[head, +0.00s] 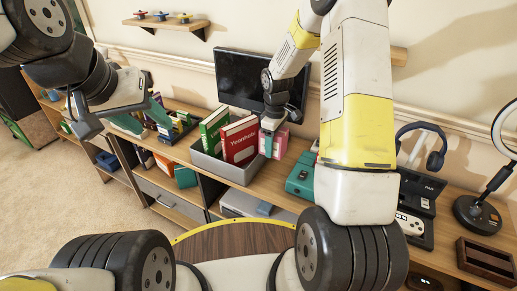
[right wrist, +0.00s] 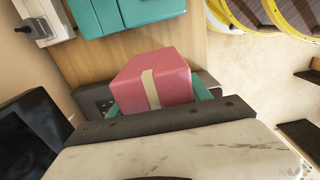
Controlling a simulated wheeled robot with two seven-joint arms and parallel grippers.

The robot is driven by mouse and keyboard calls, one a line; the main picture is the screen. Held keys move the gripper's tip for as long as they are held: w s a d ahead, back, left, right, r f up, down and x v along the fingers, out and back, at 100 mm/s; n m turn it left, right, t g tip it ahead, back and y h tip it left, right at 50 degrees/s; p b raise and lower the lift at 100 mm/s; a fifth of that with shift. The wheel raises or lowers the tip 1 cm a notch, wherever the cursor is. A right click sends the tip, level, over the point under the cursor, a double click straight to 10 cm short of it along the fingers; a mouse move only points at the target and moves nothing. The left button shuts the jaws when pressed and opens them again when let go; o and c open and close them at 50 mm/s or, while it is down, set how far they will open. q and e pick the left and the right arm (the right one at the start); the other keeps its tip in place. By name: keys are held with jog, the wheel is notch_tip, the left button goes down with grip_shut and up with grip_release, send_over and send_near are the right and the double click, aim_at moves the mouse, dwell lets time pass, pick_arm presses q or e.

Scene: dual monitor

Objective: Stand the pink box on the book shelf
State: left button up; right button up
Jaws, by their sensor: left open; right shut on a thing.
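The pink box (head: 281,143) is at my right gripper (head: 268,137), beside the red book and in front of the monitor. In the right wrist view the pink box (right wrist: 155,82) with a pale strip sits between the teal fingers, which are shut on it. I cannot tell whether it touches the desk. A grey open bin (head: 222,168) left of it holds a green book (head: 213,127) and a red book (head: 240,140), both upright. My left gripper (head: 142,114) is open and empty, near a small dark rack (head: 178,132) of books further left.
A black monitor (head: 245,78) stands behind. A teal case (head: 301,175) lies right of the box. Further right are headphones (head: 423,143), a handheld console (head: 410,223), a ring lamp (head: 480,213) and a wooden tray (head: 486,259). Below the desktop is a drawer (head: 170,197).

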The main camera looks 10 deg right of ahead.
aim_at(272, 173)
notch_tip(272, 173, down, 11)
jog(key=shift+r, duration=0.2)
jog(key=shift+f, duration=0.15)
jog(key=o, duration=1.6)
jog(key=shift+c, duration=0.2)
